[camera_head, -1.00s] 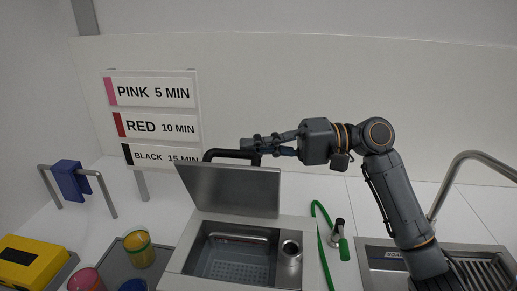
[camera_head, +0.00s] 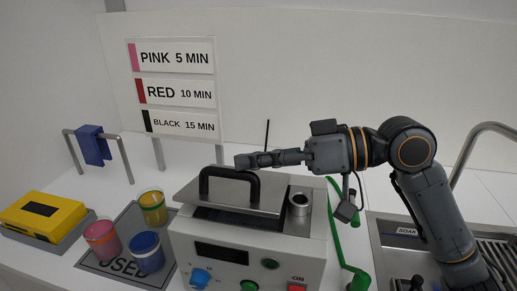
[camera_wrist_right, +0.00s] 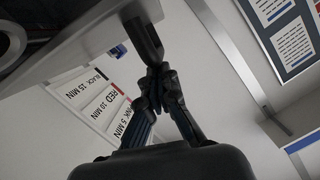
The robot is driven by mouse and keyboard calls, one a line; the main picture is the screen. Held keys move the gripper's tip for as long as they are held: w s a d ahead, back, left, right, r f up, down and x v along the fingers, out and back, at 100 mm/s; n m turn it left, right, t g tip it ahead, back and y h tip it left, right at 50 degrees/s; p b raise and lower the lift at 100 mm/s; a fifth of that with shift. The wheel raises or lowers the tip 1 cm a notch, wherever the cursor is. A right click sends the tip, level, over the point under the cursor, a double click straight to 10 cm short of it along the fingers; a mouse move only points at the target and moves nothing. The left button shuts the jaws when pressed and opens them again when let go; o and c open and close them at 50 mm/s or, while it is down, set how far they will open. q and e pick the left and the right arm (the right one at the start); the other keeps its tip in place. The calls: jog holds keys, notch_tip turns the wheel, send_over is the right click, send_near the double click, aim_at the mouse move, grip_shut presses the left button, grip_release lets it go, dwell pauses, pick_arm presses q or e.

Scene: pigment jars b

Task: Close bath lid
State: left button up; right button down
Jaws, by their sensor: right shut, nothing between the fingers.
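The grey bath lid (camera_head: 238,196) lies nearly flat over the top of the white bath unit (camera_head: 308,240). A dark gap shows under its front edge, so I cannot tell whether it is fully seated. The lid's black arched handle (camera_head: 228,172) stands up on it. My right gripper (camera_head: 243,161) is shut and empty, with its fingertips right beside the top of the handle; I cannot tell whether they touch it. My left gripper is not in view.
Pink (camera_head: 102,238), yellow (camera_head: 153,207) and blue (camera_head: 146,252) jars stand on a dark tray at left, beside a yellow box (camera_head: 42,214). A metal cup (camera_head: 299,203) sits in the unit's top right. A green hose (camera_head: 340,235) and a sink are to the right.

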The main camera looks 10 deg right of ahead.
aim_at(250, 198)
jog(key=shift+s+a+f+n+b, duration=0.2)
jog(key=shift+s+f+n+b, duration=0.2)
jog(key=shift+f, duration=0.2)
jog(key=shift+s+a+f+n+b, duration=0.15)
jog(key=shift+s+f+n+b, duration=0.1)
jog(key=shift+s+f+n, duration=0.25)
jog(key=shift+s+a+f+n+t+h+b, duration=0.1)
jog(key=shift+s+f+n+t+h+b, duration=0.2)
jog(key=shift+f+n+t+b, duration=0.25)
jog(key=shift+f+g, duration=0.15)
jog(key=shift+g, duration=0.1)
